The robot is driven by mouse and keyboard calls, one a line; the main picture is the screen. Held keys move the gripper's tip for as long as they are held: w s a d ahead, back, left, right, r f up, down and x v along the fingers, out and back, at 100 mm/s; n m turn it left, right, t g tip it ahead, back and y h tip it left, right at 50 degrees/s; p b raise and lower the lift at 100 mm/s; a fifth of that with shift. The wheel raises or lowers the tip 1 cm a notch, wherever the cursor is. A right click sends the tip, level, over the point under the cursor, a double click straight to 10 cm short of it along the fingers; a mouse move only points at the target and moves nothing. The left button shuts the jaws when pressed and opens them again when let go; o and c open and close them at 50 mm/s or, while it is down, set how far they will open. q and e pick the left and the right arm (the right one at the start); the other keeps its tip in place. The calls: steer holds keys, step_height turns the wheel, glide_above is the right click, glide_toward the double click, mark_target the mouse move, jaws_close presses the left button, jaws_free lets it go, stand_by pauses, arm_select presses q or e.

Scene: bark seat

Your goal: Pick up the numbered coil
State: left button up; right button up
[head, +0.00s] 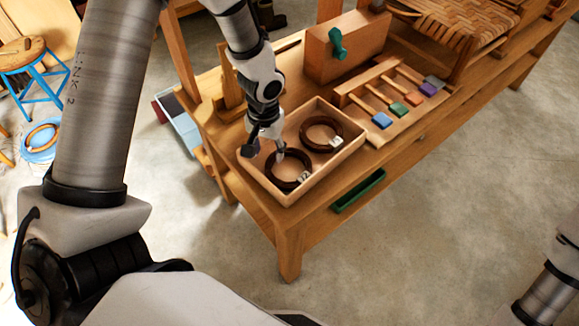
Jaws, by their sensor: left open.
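Two dark brown coils lie in a shallow wooden tray (343,163) on the workbench. The nearer coil (272,181) has a white tag that seems to read 12. The farther coil (321,147) has a white tag too small to read surely. My left gripper (266,153) points down over the tray's left part, its fingers apart and empty, at the far left edge of the nearer coil. I cannot tell whether a finger touches that coil. Part of my right arm shows at the bottom right; its gripper is out of view.
A wooden box with a green handle (337,44) stands behind the tray. A rack with several coloured blocks (381,120) is to its right, near a woven seat (455,22). A green tray (358,191) sits below the benchtop. A blue stool (33,73) stands far left.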

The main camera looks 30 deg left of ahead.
mark_target(269, 161)
arm_select(q)
step_height(269, 161, down, 3)
steer(key=shift+d+f, duration=0.1)
steer(key=shift+d, duration=0.05)
steer(key=shift+w+a+f, duration=0.1)
steer(key=shift+a+f, duration=0.1)
steer(key=shift+f, duration=0.25)
steer(key=shift+d+r, duration=0.1)
jaws_close()
